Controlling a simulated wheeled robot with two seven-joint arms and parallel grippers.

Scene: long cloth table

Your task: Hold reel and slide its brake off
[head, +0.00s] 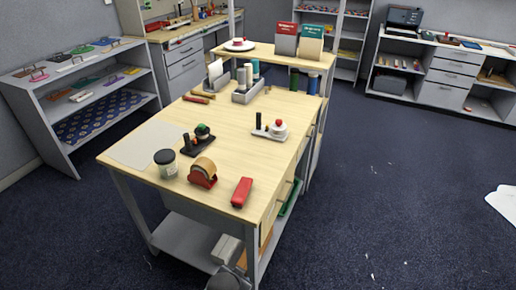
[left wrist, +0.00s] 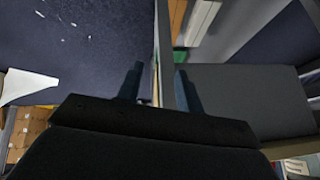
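Two reel-like devices stand on the table, and I cannot tell which is the task's reel. One has a light grey base (head: 268,136) with a white round reel (head: 279,129), a red top and a black upright post (head: 258,121). The other has a dark base (head: 196,148) with a round black and green part (head: 202,131) and a short reddish post. A brake is too small to make out on either. My left gripper (left wrist: 160,86) shows in the left wrist view with its fingers apart and nothing between them, away from both devices. My right gripper is in neither view.
A tape dispenser (head: 203,175), red stapler (head: 242,192), lidded jar (head: 165,163) and pale sheet (head: 145,144) lie on the near tabletop (head: 222,152). A grey caddy (head: 247,92) stands farther back. Clear wood surrounds the grey-based device. Open floor (head: 400,190) lies right.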

